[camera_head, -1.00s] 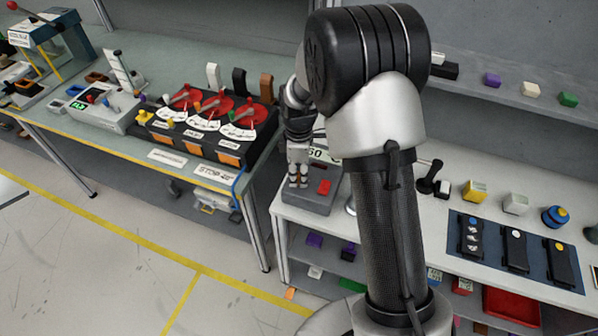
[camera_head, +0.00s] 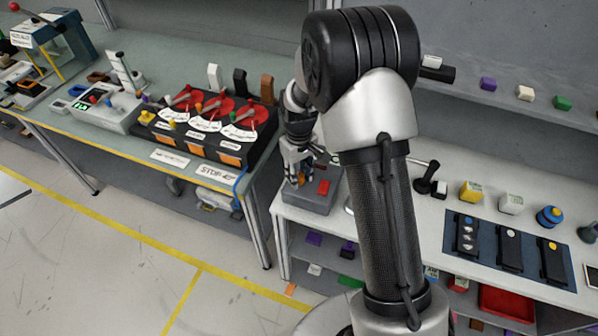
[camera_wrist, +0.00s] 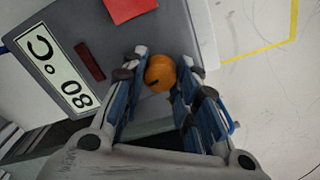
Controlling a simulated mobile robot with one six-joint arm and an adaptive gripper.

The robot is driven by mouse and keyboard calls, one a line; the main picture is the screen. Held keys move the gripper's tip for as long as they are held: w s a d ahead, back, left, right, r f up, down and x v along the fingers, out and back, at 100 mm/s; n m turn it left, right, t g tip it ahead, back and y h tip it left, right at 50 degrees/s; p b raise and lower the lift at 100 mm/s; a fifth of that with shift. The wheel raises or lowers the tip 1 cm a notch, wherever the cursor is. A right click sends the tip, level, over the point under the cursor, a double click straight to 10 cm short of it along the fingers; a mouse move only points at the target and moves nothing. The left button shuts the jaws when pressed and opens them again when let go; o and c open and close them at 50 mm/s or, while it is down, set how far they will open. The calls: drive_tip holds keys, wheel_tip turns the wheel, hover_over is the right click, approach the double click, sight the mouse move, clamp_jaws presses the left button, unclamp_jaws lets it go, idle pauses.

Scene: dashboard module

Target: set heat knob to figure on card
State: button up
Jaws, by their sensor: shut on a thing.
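My gripper (camera_head: 299,178) is over the grey heat unit (camera_head: 318,203) at the left end of the white bench. In the wrist view, its blue-padded fingers (camera_wrist: 160,82) are closed on both sides of the round orange knob (camera_wrist: 160,73). A short dark mark shows on the knob's face. A pale panel with a black border (camera_wrist: 48,72) on the grey unit (camera_wrist: 105,32) reads "80 °C". A dark red bar (camera_wrist: 89,61) lies between the panel and the knob. I cannot make out a separate card with a figure.
A bright red part (camera_head: 323,187) sits on the unit right of my gripper; it is also in the wrist view (camera_wrist: 130,8). The left bench (camera_head: 135,141) holds red dials. A floor gap separates the benches. A dark blue mat (camera_head: 490,277) lies further right.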

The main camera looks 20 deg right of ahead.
drive_tip(key=m, duration=0.6)
drive_tip(key=shift+p, duration=0.35)
drive_tip(key=shift+m, duration=0.3)
drive_tip(key=o, duration=1.1)
drive_tip(key=shift+r, duration=6.05)
